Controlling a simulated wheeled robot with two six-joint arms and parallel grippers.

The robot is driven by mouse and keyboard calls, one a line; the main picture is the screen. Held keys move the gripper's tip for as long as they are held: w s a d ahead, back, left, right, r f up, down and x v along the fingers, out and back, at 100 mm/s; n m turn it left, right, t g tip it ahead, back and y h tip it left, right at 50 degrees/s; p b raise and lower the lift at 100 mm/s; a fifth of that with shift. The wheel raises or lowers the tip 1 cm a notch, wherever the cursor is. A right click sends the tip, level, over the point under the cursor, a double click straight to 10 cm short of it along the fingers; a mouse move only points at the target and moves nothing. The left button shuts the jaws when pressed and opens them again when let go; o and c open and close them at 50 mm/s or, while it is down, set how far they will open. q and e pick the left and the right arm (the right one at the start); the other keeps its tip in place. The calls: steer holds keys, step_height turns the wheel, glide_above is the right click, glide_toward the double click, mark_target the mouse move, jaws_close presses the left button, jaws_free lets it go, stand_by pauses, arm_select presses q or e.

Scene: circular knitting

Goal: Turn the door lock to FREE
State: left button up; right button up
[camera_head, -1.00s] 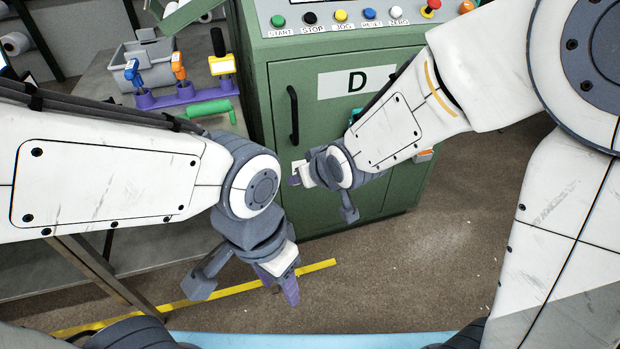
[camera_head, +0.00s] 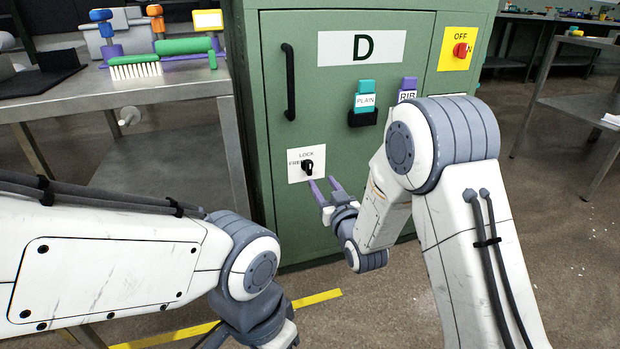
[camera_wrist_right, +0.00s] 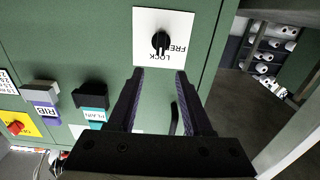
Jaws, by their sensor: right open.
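The door lock is a black knob (camera_head: 308,168) on a white plate (camera_head: 293,175) marked LOCK and FREE, low on the left of the green door. In the right wrist view the knob (camera_wrist_right: 160,41) sits beyond the fingertips, roughly centred between them. My right gripper (camera_head: 323,184) is open and empty, just below and right of the knob, with a gap to it. It also shows in the right wrist view (camera_wrist_right: 158,72) with both fingers apart. My left arm comes in at lower left; its gripper's fingers are cut off by the bottom edge.
The green cabinet (camera_head: 400,75) has a vertical black handle (camera_head: 289,80) and a D label. PLAIN (camera_head: 365,100) and RIB (camera_head: 408,88) tags hang right of the lock. A red switch (camera_head: 460,49) is at upper right. A metal table (camera_head: 150,90) with a brush stands left.

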mark_target(310, 164)
steer(key=b+x, duration=0.3)
steer(key=x, duration=0.5)
steer(key=shift+w+a+f, duration=0.1)
steer(key=shift+w+f, duration=0.05)
steer(key=shift+b+x, duration=0.4)
steer(key=shift+x, duration=0.45)
jaws_close()
steer(key=shift+a, duration=0.1)
